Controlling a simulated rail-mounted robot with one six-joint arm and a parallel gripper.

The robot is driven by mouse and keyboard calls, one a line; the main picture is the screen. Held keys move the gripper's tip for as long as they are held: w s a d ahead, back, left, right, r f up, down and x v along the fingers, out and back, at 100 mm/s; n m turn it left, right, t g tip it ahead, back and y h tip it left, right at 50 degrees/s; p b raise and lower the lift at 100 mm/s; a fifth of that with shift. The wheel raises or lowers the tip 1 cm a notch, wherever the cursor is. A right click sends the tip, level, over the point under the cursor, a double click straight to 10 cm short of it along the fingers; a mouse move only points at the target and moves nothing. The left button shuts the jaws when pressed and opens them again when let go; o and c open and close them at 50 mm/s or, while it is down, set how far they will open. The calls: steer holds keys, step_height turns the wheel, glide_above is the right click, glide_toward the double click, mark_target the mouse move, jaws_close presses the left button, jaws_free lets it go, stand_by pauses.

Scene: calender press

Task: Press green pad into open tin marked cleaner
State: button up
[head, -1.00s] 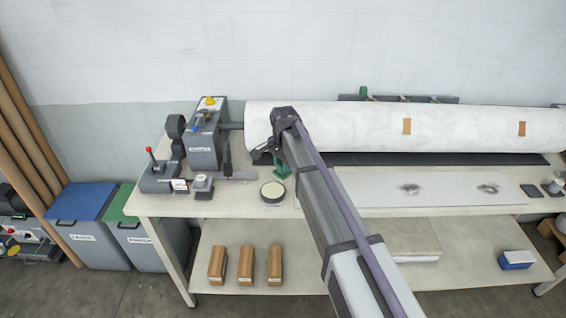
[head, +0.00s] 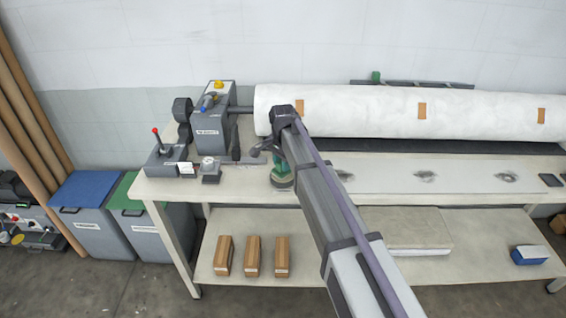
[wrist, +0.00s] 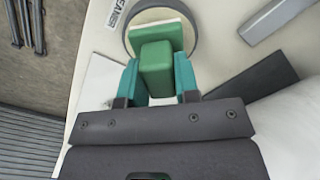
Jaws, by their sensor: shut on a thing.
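My gripper (wrist: 157,88) is shut on the handle of the green pad (wrist: 156,60) in the wrist view. The pad has a green block handle and a pale base. A round open tin (wrist: 189,22) with a dark rim lies under and around the pad's far end, next to a label ending in "EANER" (wrist: 118,12). The pad overlaps the tin's opening; I cannot tell whether it touches the contents. In the head view the green pad (head: 281,169) is above the tin (head: 283,183) on the bench, partly hidden by my arm.
A grey machine (head: 213,130) and a red-knobbed lever box (head: 163,160) stand left on the bench (head: 232,190). A large white roll (head: 370,112) runs along the back. A pale plate (head: 450,175) with dark smudges lies right.

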steer(key=shift+f+b, duration=0.45)
steer(key=shift+b, duration=0.05)
stand_by(1.8)
step_height(320, 180, up, 7)
steer(key=p, duration=0.7)
steer(key=shift+r, duration=0.1)
